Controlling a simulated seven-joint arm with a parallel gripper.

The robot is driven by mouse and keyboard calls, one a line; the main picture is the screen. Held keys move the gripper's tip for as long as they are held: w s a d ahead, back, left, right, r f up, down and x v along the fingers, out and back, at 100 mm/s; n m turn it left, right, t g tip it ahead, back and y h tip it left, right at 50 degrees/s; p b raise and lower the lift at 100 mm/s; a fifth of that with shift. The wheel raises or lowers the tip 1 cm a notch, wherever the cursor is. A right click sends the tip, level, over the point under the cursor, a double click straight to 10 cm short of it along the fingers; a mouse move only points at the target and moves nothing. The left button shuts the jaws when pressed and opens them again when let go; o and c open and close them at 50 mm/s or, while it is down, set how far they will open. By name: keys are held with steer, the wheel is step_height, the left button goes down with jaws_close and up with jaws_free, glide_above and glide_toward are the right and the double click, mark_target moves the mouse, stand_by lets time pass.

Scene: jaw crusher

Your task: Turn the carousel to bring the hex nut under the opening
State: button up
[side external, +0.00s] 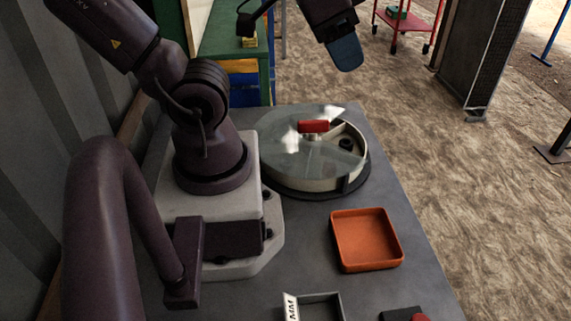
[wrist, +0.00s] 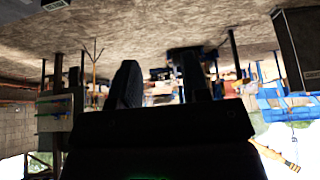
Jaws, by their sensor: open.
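The carousel (side external: 290,178) is a round drum on the bench, with a clear, glossy cover and a red handle (side external: 313,126) at its centre. The cover has an opening at the right, where a dark round piece (side external: 346,144) shows. I cannot tell whether that piece is the hex nut; glare hides much under the cover. My gripper (side external: 347,55) is up in the air beyond and above the carousel, apart from it. In the wrist view my gripper (wrist: 159,72) shows two dark fingers spread apart, with nothing between them.
An orange tray (side external: 366,239) sits on the bench in front of the carousel. A grey open box (side external: 322,306) with a lettered white side and a dark block with a red part (side external: 406,315) are at the near edge. A green workbench (side external: 232,50) stands behind.

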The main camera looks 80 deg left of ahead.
stand_by(0.4)
steer(key=g, duration=0.6)
glide_toward(314, 121)
step_height(314, 121, down, 10)
steer(key=shift+s+f, duration=0.15)
steer(key=shift+f, duration=0.05)
jaws_close()
